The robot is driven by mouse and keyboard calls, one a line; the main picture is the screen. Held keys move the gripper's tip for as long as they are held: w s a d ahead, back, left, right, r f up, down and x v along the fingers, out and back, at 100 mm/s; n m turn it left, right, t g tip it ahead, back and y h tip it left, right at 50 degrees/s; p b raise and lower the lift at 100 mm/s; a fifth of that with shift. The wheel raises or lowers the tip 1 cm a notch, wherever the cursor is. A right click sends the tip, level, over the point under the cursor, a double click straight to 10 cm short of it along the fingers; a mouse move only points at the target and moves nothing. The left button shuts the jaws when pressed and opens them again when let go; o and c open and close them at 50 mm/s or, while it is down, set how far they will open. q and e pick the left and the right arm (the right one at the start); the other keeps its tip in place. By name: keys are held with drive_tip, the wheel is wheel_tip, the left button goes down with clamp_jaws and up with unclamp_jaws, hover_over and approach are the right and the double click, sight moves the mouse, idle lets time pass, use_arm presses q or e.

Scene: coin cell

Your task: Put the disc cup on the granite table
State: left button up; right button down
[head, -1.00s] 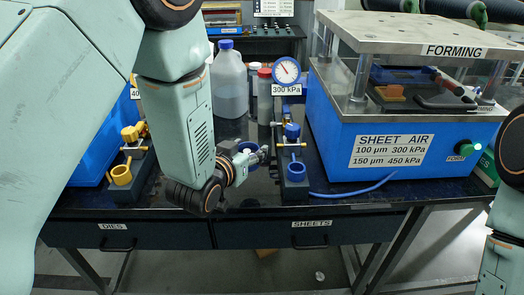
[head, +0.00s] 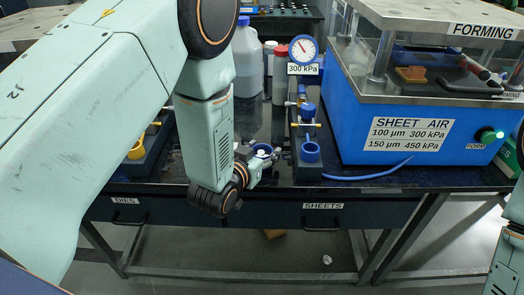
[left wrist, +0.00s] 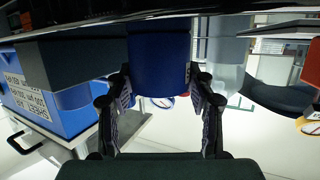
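A blue cup (head: 264,149), which I take for the disc cup, is at my left gripper (head: 268,161) in the head view; something pale shows in its opening. In the left wrist view the blue cup (left wrist: 160,62) sits between both fingers of my left gripper (left wrist: 162,85), which appear closed against its sides. The dark, speckled granite table (head: 385,182) lies around and behind the cup. The cup is near the table's front edge; I cannot tell its height above the surface. My right gripper is out of view; only part of the right arm shows at the right edge.
The blue forming machine (head: 360,110), a blue hose (head: 370,174), bottles (head: 247,60) and a pressure gauge (head: 304,49) stand beyond.

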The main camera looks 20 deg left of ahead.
use_arm(q)
drive_tip(key=o, duration=0.4)
drive_tip(key=shift+r, duration=0.1)
drive_tip(key=v, duration=1.2)
